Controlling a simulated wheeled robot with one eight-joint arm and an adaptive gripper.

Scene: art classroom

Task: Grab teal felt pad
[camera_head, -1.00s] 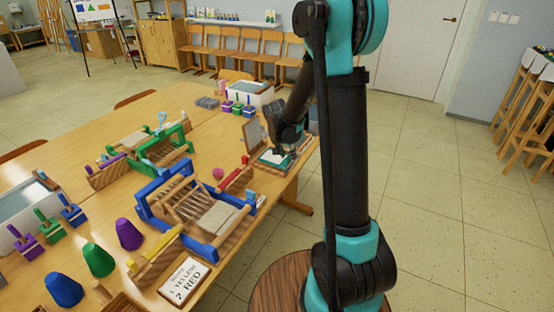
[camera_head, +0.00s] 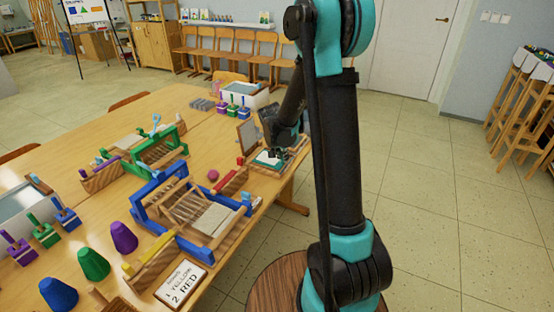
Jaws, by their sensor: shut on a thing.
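The teal felt pad (camera_head: 267,159) shows as a small teal and white patch at the wooden tray (camera_head: 285,163) near the table's right edge. My gripper (camera_head: 273,151) is low over this tray, pointing down, with its fingertips at the pad. It is shut on the pad. The fingertips are small and dark here, and my arm hides part of the tray's far side. I cannot tell whether the pad is clear of the tray.
A blue frame loom (camera_head: 160,184) and a green one (camera_head: 155,152) stand to the left. An upright board (camera_head: 247,133) is close beside my gripper.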

